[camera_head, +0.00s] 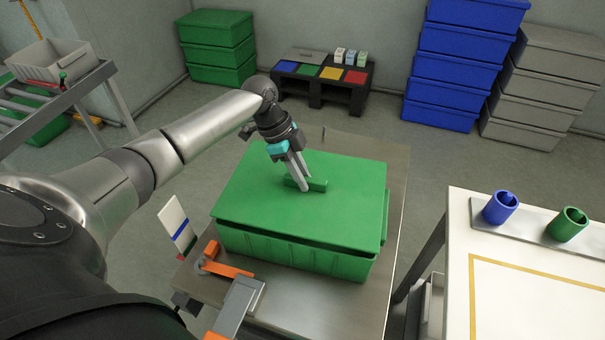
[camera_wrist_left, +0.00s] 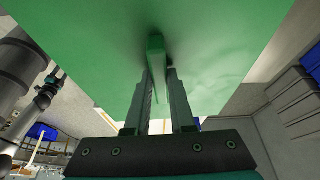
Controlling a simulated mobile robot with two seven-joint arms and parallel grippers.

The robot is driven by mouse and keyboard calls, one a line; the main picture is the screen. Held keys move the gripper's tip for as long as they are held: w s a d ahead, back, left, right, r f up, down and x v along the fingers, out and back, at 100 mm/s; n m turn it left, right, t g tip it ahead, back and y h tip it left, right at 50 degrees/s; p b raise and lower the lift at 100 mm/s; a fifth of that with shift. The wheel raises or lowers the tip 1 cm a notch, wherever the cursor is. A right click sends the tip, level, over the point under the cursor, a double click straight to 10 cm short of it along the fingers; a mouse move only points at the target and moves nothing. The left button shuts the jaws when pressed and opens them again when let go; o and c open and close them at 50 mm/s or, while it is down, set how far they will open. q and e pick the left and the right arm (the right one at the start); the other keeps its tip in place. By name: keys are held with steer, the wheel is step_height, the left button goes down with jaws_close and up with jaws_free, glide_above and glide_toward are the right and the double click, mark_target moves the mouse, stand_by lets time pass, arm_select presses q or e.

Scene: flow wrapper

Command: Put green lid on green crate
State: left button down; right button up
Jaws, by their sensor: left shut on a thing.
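The green lid (camera_head: 290,205) lies over the top of the green crate (camera_head: 290,250) on the metal table. A dark gap shows between the lid's front edge and the crate, and the lid looks slightly tilted or not flush there. My left gripper (camera_head: 301,183) is shut on the lid's raised green handle (camera_head: 318,185). In the left wrist view the fingers (camera_wrist_left: 158,95) close on the handle, and the lid's underside or top face (camera_wrist_left: 215,55) fills the view. The inside of the crate is hidden by the lid. My right gripper is not in view.
An orange and grey clamp-like part (camera_head: 225,270) sits at the table's front left. A white table (camera_head: 530,285) with a blue cup (camera_head: 500,207) and a green cup (camera_head: 567,224) stands at right. Stacked green crates (camera_head: 218,47) and blue crates (camera_head: 455,70) stand behind.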

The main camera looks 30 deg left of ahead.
arm_select(q)
steer(key=shift+f, duration=0.2)
stand_by(0.5)
steer(key=shift+f+b, duration=0.6)
steer(key=shift+f, duration=0.35)
steer(key=c, duration=0.7)
jaws_free()
steer(key=p+v, duration=0.2)
steer(key=v, duration=1.3)
steer(key=shift+r, duration=0.15)
